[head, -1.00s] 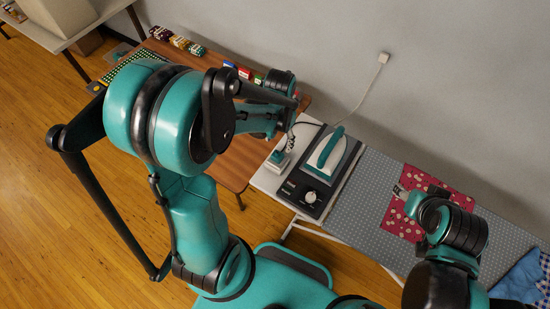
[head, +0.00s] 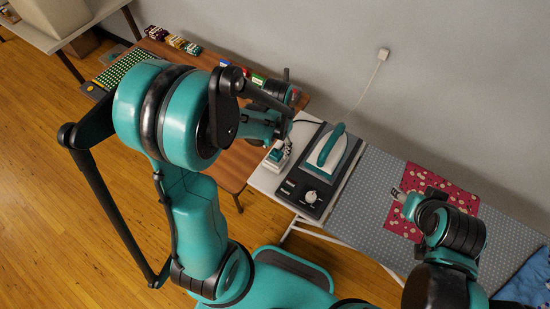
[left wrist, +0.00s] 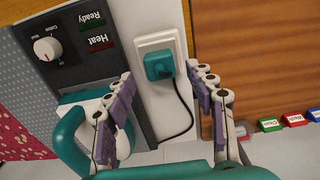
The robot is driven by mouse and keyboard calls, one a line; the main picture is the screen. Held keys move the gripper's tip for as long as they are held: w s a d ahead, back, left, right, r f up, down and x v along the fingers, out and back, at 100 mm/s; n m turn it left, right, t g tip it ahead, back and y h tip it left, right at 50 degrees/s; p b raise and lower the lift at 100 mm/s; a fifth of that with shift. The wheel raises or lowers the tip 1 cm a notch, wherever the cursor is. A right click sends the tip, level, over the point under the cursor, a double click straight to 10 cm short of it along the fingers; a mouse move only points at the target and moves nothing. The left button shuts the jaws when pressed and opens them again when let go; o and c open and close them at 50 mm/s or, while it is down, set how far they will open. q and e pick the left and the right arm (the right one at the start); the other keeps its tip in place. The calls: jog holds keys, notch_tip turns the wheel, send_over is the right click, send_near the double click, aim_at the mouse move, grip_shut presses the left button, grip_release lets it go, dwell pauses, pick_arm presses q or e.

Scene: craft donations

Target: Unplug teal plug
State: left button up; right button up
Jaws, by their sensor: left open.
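The teal plug (left wrist: 158,66) sits in a white socket block (left wrist: 158,42), and its dark cord runs down from it in the left wrist view. In the head view the socket block (head: 275,163) lies left of the iron station, partly hidden by my left gripper. My left gripper (left wrist: 163,82) is open, with one finger on each side of the plug and a gap to it on both sides. Nothing is between the fingers except the view of the plug. My right gripper (head: 398,194) is over the red cloth; its fingers are too small to read.
The teal iron (head: 326,150) rests on its dark station (head: 306,190) close beside the socket. A grey dotted ironing surface (head: 367,205) with a red patterned cloth (head: 430,183) extends right. A brown table (head: 233,168) with small coloured boxes stands left. A wall outlet (head: 384,54) is behind.

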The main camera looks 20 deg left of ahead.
aim_at(276, 153)
pick_arm(q)
jog(key=shift+f+b, duration=1.35)
jog(key=shift+f, duration=0.55)
pick_arm(e)
jog(key=shift+f, duration=1.85)
jog(key=shift+f, duration=0.15)
pick_arm(q)
grip_shut()
jog(key=shift+r, duration=0.1)
jog(key=shift+r, duration=0.1)
jog(key=shift+r+p, duration=2.05)
jog(key=shift+r, duration=0.8)
pick_arm(e)
jog(key=shift+r, duration=2.25)
